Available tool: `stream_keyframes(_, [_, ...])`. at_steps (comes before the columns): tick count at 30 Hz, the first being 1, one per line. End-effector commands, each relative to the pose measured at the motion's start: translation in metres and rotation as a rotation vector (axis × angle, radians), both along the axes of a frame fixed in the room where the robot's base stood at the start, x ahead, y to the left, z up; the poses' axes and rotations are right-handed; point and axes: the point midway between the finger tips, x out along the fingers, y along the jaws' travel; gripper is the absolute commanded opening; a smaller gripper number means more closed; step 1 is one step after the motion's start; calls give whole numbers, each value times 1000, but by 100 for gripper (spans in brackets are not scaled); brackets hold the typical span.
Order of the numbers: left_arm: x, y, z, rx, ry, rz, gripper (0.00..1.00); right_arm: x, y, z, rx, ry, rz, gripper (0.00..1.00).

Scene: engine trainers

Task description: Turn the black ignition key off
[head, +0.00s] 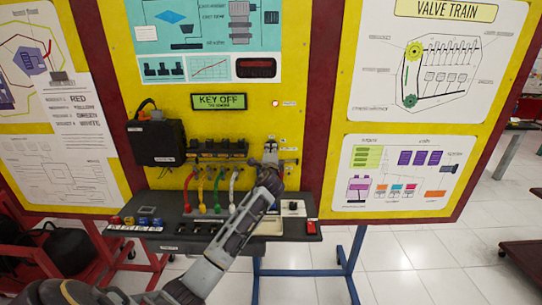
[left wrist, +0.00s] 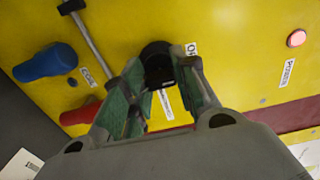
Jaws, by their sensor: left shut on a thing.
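The black ignition key (left wrist: 157,62) is on the yellow panel (left wrist: 235,40), between the fingertips of my left gripper (left wrist: 158,76) in the left wrist view. In the head view my left gripper (head: 271,152) reaches up to the panel and hides the key. The gripper is shut on the key; its exact turn angle is hard to tell. A white label beside the key is partly covered by the fingers. The green display (head: 219,101) above reads "KEY OFF". My right gripper is not in view.
A black box (head: 156,142) and a row of colored cables (head: 213,188) are left of my gripper. A dark shelf (head: 170,228) juts out below. Blue (left wrist: 45,63) and red (left wrist: 80,113) handles lie left of the key. A lit round button (left wrist: 296,38) is to the right.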

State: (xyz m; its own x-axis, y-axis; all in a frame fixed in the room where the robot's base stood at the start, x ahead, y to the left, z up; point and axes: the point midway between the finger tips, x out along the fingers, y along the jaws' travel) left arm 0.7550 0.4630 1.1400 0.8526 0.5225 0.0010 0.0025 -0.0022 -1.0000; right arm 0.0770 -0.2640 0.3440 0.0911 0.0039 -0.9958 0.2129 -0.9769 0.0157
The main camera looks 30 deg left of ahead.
Motion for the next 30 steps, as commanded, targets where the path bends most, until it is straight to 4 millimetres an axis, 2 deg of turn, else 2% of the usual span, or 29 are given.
stream_keyframes(12, [0,1,-1,-13,-4,2,5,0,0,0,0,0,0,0])
stream_keyframes(13, [0,1,-1,-13,-4,2,30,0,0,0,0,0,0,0])
stream_keyframes(18, [0,1,-1,-11,-5,1,50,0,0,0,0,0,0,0])
stream_keyframes(30, [-1,-1,0,-10,-5,0,50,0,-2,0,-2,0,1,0])
